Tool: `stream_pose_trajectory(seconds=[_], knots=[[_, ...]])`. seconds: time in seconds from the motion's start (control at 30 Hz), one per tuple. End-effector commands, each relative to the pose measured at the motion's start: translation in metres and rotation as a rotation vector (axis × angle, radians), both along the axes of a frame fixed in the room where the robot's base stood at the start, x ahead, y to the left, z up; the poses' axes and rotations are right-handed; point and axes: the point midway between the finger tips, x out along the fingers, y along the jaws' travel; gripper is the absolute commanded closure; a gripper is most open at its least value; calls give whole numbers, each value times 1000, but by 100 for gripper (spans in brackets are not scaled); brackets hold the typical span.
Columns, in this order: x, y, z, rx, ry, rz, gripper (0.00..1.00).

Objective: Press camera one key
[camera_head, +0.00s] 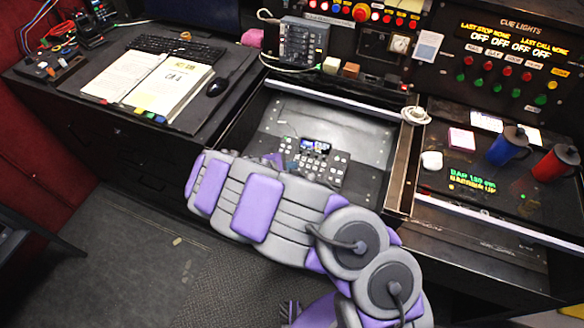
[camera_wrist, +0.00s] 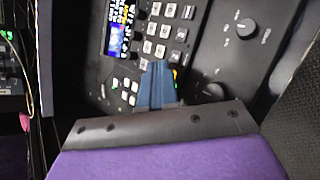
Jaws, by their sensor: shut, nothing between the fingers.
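A dark control panel (camera_head: 270,117) is set into the desk, with a small lit screen (camera_head: 315,146) and rows of pale keys (camera_head: 335,168). In the wrist view the lit screen (camera_wrist: 118,25) is at the upper left and grey keys (camera_wrist: 167,30) lie beside it. The key labels are too small to read, so I cannot tell which is camera one. My gripper (camera_wrist: 160,66) is shut and empty, its blue fingertips over the keys and hiding some. I cannot tell whether they touch. In the head view my arm hides most of the gripper and the panel's near part.
A black knob (camera_wrist: 246,27) stands on the panel's right in the wrist view. An open binder (camera_head: 165,88) and a mouse (camera_head: 217,87) lie left of the panel. A blue mug (camera_head: 507,147) and a red mug (camera_head: 556,164) stand at the right. Raised rails border the panel.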

Motion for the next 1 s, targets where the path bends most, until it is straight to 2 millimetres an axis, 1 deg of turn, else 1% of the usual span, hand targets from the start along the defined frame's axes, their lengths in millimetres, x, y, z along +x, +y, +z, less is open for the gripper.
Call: stream_pose_trajectory(seconds=[0.33,0.67,1.0], knots=[[0,0,1,0,1,-1,100],[-2,1,15,0,1,-1,100],[-2,1,15,0,1,-1,100]])
